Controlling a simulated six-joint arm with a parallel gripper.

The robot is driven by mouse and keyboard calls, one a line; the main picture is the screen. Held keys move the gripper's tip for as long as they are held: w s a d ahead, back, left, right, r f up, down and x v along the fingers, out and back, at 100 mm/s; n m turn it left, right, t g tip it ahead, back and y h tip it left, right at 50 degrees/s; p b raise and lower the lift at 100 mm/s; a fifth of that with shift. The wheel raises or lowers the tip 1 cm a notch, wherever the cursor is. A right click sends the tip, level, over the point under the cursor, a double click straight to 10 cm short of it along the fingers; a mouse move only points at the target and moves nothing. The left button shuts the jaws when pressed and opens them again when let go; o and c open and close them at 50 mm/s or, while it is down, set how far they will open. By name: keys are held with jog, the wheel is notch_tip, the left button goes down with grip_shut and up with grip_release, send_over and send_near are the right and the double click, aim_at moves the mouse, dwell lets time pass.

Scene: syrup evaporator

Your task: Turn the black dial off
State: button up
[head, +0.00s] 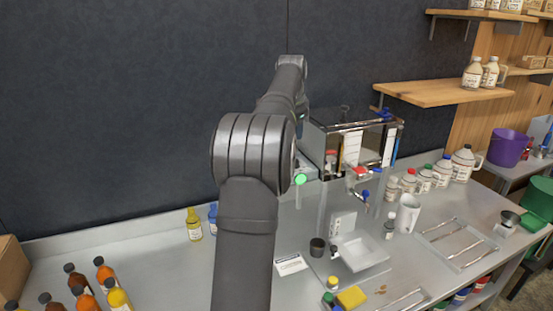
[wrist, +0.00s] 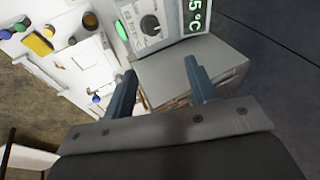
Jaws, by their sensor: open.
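The black dial (wrist: 150,25) shows at the top of the wrist view, on the pale front panel of a device (wrist: 158,40). A white pointer mark is on it, and I cannot read its setting. Beside it are a lit green light (wrist: 121,31) and a green display (wrist: 195,14) ending in "5 °C". The green light also shows in the head view (head: 300,179), where my arm hides most of the device. My gripper (wrist: 160,67) is open and empty, with the dial beyond its fingertips and apart from them. My gripper is hidden in the head view.
A clear tank-like apparatus (head: 350,125) stands right of my arm. A white square dish (head: 362,257), a black cup (head: 317,247), a yellow sponge (head: 351,297) and a white mug (head: 407,216) stand on the bench. A yellow bottle (head: 194,227) is left of my arm, near the wall.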

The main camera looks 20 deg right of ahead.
notch_tip(320, 180, down, 14)
jog(key=d+r+n+t+h, duration=0.1)
jog(key=n+t+h, duration=0.2)
jog(key=n+t, duration=0.3)
jog(key=s+a+f+n+t+h, duration=0.35)
jog(key=s+a+n+t, duration=0.35)
jog(key=s, duration=0.5)
jog(key=shift+m+g, duration=0.7)
jog(key=shift+g, duration=0.2)
jog(key=x, duration=1.7)
jog(key=shift+w+a+f, duration=0.15)
jog(key=shift+w+a, duration=0.15)
jog(key=shift+a, duration=0.05)
jog(key=c, duration=1)
